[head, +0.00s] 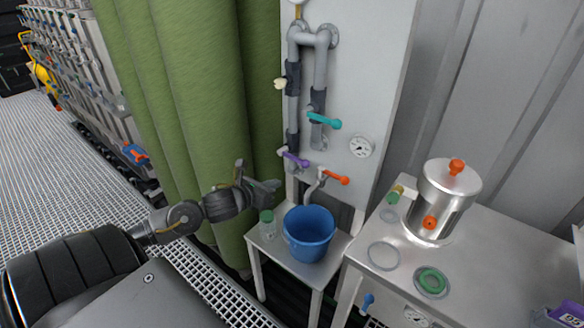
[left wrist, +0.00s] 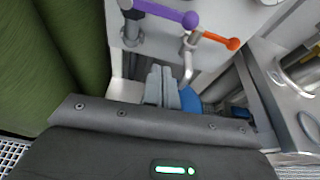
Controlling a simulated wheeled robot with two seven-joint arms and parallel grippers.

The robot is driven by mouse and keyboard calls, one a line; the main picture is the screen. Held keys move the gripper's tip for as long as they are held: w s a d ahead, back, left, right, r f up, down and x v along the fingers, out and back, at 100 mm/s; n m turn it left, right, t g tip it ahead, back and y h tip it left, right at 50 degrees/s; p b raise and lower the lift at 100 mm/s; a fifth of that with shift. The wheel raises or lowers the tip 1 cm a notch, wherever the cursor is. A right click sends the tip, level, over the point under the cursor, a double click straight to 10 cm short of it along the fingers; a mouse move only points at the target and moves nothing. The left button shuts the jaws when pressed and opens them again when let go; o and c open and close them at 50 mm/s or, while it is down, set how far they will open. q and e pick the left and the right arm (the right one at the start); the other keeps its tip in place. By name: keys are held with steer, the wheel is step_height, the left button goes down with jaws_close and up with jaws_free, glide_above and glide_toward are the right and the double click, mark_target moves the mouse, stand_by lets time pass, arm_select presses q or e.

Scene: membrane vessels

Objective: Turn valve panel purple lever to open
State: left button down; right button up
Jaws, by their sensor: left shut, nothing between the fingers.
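The purple lever (head: 295,159) is on the pipework of the white valve panel (head: 377,60), low on its left pipe. In the left wrist view the purple lever (left wrist: 168,14) shows at the top, slanting slightly down to the right to a round knob. My left gripper (head: 277,184) is shut and empty, below and left of the lever and apart from it. Its shut fingers (left wrist: 162,84) also show in the left wrist view, below the lever. My right gripper is not in view.
An orange lever (head: 337,177) sits right of the purple one, and a teal lever (head: 325,120) above. A blue bucket (head: 309,236) and a small jar (head: 267,224) stand on a small table below. A steel vessel (head: 440,205) stands on the right table. Green curtains (head: 180,90) hang at left.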

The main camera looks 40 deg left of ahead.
mark_target(293, 158)
arm_select(q)
steer(key=shift+w+m, duration=0.1)
steer(key=shift+m, duration=0.2)
steer(key=w+p, duration=0.4)
steer(key=w, duration=0.5)
steer(key=shift+w+a+r, duration=0.15)
steer(key=shift+r, duration=0.2)
